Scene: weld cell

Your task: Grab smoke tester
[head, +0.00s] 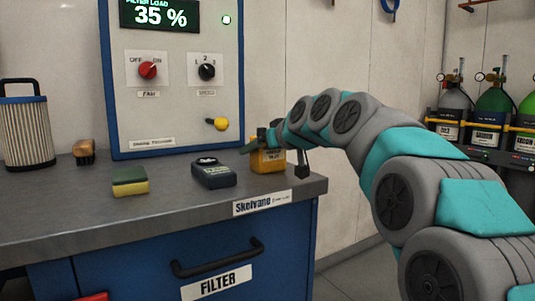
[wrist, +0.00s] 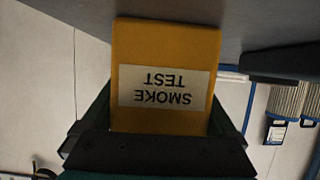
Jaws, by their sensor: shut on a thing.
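The smoke tester (head: 268,160) is a yellow block at the right end of the grey bench top in the head view. In the wrist view the smoke tester (wrist: 165,55) fills the middle, with a white label reading "SMOKE TEST" upside down. My gripper (head: 258,145) reaches it from above and the right in the head view. In the wrist view my gripper's (wrist: 160,125) dark green fingers sit on both sides of the block, shut on it. I cannot tell whether its base touches the bench. My gripper partly covers it in the head view.
On the bench (head: 190,203) a dark handheld meter (head: 214,174) lies left of the tester. A sponge (head: 130,181), a brush (head: 84,152) and a filter cartridge (head: 26,130) stand further left. A control panel (head: 172,80) with a yellow-knobbed lever (head: 218,124) rises behind.

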